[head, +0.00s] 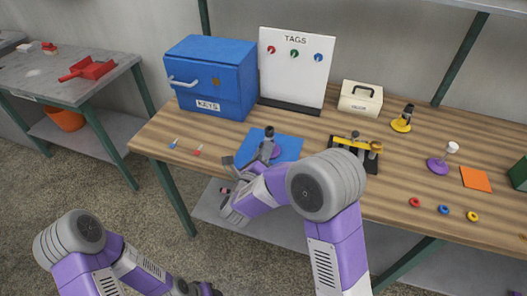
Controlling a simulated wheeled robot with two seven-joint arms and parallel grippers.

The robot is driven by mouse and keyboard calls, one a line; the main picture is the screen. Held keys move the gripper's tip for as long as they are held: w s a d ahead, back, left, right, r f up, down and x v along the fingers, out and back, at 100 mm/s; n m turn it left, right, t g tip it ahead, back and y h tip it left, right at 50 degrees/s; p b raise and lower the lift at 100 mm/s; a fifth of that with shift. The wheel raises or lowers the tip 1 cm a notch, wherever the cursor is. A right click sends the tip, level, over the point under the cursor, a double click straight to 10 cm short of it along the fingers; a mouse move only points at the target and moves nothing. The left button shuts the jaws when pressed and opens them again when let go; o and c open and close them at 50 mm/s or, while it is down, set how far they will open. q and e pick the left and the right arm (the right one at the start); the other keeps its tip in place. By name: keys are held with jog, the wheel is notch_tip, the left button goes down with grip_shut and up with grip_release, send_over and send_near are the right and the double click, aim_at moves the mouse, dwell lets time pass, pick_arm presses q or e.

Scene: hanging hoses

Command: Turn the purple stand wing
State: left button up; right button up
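A purple round stand (438,166) with a thin stem and a white top piece (452,148) is on the right part of the wooden table. Another purple base (276,153) shows on the blue mat (286,145), with a dark-topped grey piece (269,134) above it. Which part is the wing is too small to tell. My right gripper (244,163) is at the mat's front left edge, close beside that grey piece; contact and finger opening are unclear. My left gripper (205,289) is low at the bottom edge, away from the table and partly cut off.
A blue keys cabinet (208,78), a white tags board (292,65) and a cream box (360,99) stand at the back. A black rack (342,157), a yellow stand (401,125), an orange mat (476,178) and coloured rings (443,209) are farther right.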

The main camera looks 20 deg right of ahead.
jog(key=v, duration=0.7)
jog(key=shift+s+a+p, duration=0.2)
jog(key=shift+s+p, duration=0.05)
jog(key=shift+p, duration=0.15)
